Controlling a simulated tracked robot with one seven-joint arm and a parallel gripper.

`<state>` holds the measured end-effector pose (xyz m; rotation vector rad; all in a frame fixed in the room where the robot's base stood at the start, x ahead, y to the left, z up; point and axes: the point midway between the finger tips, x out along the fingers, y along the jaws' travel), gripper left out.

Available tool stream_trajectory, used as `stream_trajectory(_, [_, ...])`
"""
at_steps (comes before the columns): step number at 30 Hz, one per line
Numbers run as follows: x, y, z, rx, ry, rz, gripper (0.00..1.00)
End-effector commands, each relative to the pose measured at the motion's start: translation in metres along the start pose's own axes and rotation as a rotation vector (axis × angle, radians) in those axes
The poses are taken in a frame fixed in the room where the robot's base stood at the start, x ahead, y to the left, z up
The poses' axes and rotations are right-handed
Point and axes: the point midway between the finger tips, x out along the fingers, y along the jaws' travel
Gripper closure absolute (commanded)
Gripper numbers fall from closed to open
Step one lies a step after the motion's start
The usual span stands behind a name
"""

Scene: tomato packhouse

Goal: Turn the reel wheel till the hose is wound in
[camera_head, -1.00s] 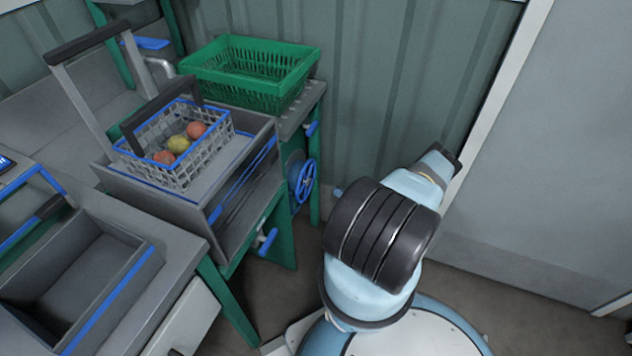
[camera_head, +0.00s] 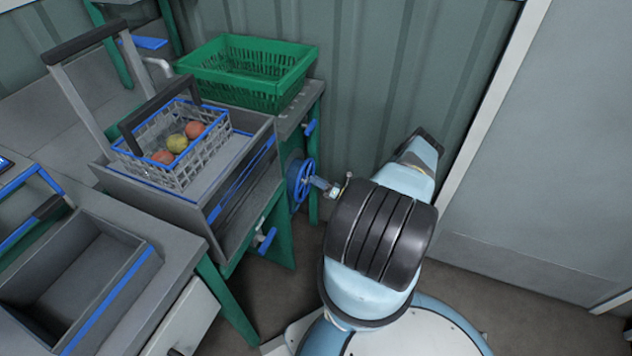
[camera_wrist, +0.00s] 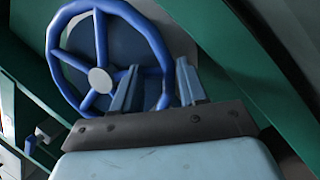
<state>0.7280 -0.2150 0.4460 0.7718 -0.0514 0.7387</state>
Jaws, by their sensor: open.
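The blue reel wheel (camera_head: 301,184) is mounted on the green bench frame, below the grey bin. In the wrist view the wheel (camera_wrist: 100,80) fills the upper left, with several spokes and a pale hub. A dark blue-grey disc (camera_wrist: 122,48) shows behind the spokes. My gripper (camera_head: 322,186) is just right of the wheel, pointing at it. In the wrist view my gripper (camera_wrist: 157,68) is open, and the right side of the rim appears between its two fingers. I cannot tell whether they touch it. I cannot make out the hose.
A green crate (camera_head: 287,86) stands on the bench above the wheel. A wire basket (camera_head: 205,160) with several tomatoes sits in the grey bin to the left. A blue-handled lever (camera_head: 267,240) juts out below. A corrugated wall is behind; floor shows beneath.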

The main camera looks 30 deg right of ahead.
Motion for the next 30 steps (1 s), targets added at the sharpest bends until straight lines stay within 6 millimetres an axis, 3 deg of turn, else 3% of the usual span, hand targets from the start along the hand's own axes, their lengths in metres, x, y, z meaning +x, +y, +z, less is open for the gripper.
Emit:
stream_trajectory(2, [-0.0001, 0.0000, 0.0000, 0.000, 0.000, 0.000, 0.58])
stream_trajectory(15, [-0.0005, -0.0002, 0.0002, 0.000, 0.000, 0.000, 1.00])
stream_trajectory(30, [-0.0018, -0.0003, -0.0002, 0.000, -0.001, -0.004, 1.00])
